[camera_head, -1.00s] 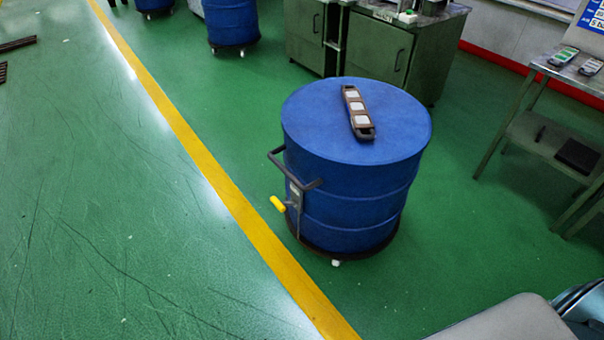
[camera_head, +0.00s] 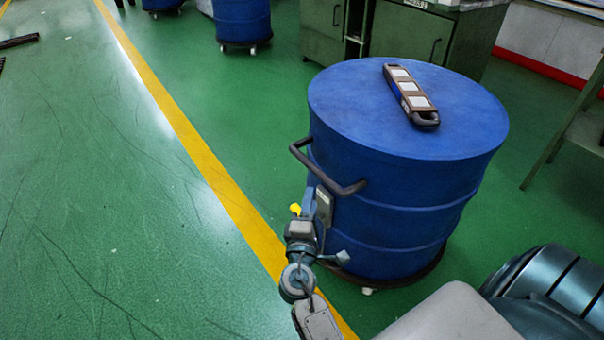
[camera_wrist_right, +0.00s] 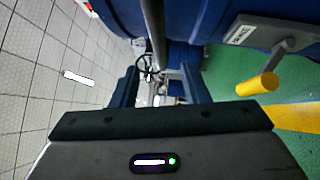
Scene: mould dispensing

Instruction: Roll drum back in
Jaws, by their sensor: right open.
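The blue drum (camera_head: 400,200) stands upright on a dark wheeled base (camera_head: 425,270), right of the yellow floor line. A dark bar handle (camera_head: 330,180) sticks out from its left side. A yellow-tipped lever (camera_head: 295,209) shows below it, partly hidden by my right gripper. My right gripper (camera_head: 310,206) is just below the handle, beside the drum. In the right wrist view the open fingers (camera_wrist_right: 160,80) point toward the grey handle bar (camera_wrist_right: 153,25), which runs in from the top. I cannot tell whether they touch it. The yellow lever tip (camera_wrist_right: 258,85) is right of the fingers. My left gripper is out of view.
A dark oblong device with pale squares (camera_head: 411,93) lies on the drum lid. Green cabinets (camera_head: 408,38) stand behind it, and another blue drum (camera_head: 243,22) at the back. A table leg (camera_head: 560,130) is at right. The green floor left of the yellow line (camera_head: 190,140) is mostly clear.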

